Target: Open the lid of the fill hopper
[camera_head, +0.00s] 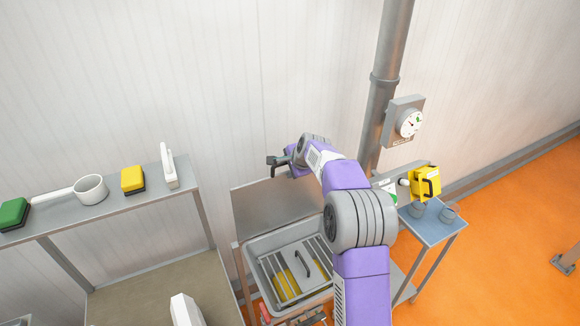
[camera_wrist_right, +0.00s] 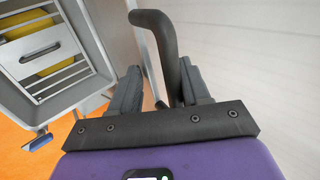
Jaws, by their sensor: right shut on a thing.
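The fill hopper (camera_head: 247,262) is a grey metal box below the wall, with a slatted grille (camera_head: 318,262) inside and yellow showing under it. Its lid (camera_head: 270,205) is a flat grey plate standing raised along the hopper's back side, so the hopper's inside is exposed. My right gripper (camera_head: 277,161) is above the lid's top edge. In the right wrist view my right gripper (camera_wrist_right: 160,88) is shut on a dark bent handle (camera_wrist_right: 155,20) between its fingers. The hopper (camera_wrist_right: 88,22) also shows there at upper left. My left gripper is not in view.
A shelf (camera_head: 120,215) at left carries a green block, a white pot (camera_head: 90,189), a yellow block (camera_head: 132,180) and a white brush-like tool. A small table (camera_head: 436,232) at right holds grey cups and a yellow device (camera_head: 426,183). A vertical pipe (camera_head: 383,90) and gauge (camera_head: 408,122) stand behind.

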